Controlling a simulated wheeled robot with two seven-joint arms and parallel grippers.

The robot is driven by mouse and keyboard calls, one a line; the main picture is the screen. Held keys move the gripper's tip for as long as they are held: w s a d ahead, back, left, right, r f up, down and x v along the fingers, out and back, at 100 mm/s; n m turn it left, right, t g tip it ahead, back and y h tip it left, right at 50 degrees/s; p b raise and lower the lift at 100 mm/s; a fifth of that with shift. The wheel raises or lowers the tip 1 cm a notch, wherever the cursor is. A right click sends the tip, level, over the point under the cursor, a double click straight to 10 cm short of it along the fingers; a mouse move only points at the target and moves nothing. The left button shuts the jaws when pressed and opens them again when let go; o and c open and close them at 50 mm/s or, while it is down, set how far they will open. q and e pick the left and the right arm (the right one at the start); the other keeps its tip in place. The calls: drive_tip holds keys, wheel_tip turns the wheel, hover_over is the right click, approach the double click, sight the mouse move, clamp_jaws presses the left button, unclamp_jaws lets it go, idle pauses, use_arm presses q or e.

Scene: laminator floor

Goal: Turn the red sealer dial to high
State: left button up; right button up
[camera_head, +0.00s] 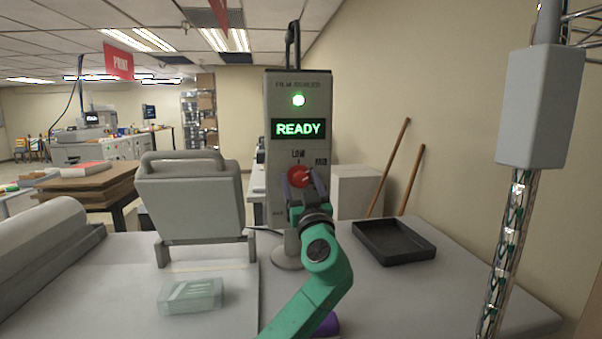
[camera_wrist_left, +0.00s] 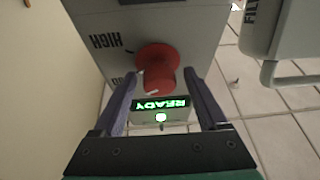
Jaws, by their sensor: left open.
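The grey film sealer (camera_head: 283,119) stands upright on the table, with a green READY display (camera_head: 298,129) and a lit green lamp. Its red dial (camera_head: 299,177) sits below the LOW label; MID is to the right. In the left wrist view, turned upside down, the red dial (camera_wrist_left: 157,62) has a white mark on its grip, on the side toward the display. The HIGH label (camera_wrist_left: 105,41) also shows there. My left gripper (camera_head: 304,180) is at the dial; in the left wrist view its open fingers (camera_wrist_left: 160,80) flank the grip with visible gaps. My right gripper is not in view.
A black tray (camera_head: 393,242) lies right of the sealer. A grey press-like unit (camera_head: 190,200) and a clear block (camera_head: 190,296) are to the left. A grey box on a lattice post (camera_head: 541,105) stands at the right. Two wooden poles lean on the wall behind.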

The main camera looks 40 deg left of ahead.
use_arm(q)
drive_tip(key=shift+w+f, duration=0.1)
clamp_jaws()
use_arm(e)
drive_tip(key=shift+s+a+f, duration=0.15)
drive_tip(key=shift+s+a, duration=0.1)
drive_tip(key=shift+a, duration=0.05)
